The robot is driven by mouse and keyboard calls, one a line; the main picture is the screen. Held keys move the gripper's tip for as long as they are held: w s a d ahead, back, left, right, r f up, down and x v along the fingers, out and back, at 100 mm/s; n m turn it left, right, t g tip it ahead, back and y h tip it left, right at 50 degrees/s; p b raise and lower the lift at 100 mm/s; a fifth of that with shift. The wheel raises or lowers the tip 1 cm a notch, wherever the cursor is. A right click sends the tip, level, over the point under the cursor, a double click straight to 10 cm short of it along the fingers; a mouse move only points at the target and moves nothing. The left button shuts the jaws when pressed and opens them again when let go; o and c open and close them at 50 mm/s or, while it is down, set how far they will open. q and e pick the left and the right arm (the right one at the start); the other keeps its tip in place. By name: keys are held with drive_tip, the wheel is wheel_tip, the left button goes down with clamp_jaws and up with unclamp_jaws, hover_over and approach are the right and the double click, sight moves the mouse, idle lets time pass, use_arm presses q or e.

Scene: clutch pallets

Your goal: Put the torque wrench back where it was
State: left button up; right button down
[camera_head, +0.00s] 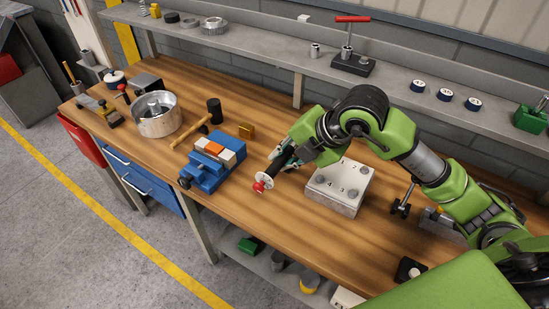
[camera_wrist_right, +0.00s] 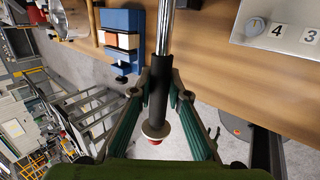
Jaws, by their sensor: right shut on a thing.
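My right gripper (camera_head: 280,163) is shut on the torque wrench (camera_head: 272,171), above the middle of the workbench. In the head view the wrench shows as a dark handle with a pale disc and a red end toward the front; the rest is hidden behind my gripper. In the right wrist view, the right gripper (camera_wrist_right: 161,88) has its fingers on either side of the black grip of the wrench (camera_wrist_right: 158,97). The wrench's chrome shaft runs up out of that picture. My left gripper is not in view.
A metal block (camera_head: 335,201) with numbered bolts stands close right of my gripper. A blue vise (camera_head: 206,172) is on the left, with a mallet (camera_head: 191,132) and metal pot (camera_head: 157,126) beyond. A shelf (camera_head: 275,46) runs behind. Bare wood lies in front.

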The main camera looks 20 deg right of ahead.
sight(293, 148)
drive_tip(key=w+f+p, duration=0.1)
drive_tip(key=w+f, duration=0.1)
drive_tip(key=f, duration=0.1)
drive_tip(key=w+f+p, duration=0.2)
drive_tip(key=f, duration=0.1)
drive_tip(key=w+f+p, duration=0.1)
drive_tip(key=w+f, duration=0.2)
drive_tip(key=shift+a+f, duration=0.15)
drive_tip(key=shift+f, duration=0.1)
drive_tip(key=c, duration=1.9)
unclamp_jaws()
drive_tip(key=shift+f, duration=0.15)
drive_tip(key=shift+s, duration=0.1)
drive_tip(key=b+v, duration=0.2)
drive_tip(key=v, duration=1)
drive_tip(key=shift+b, duration=0.4)
drive_tip(key=shift+a, duration=0.1)
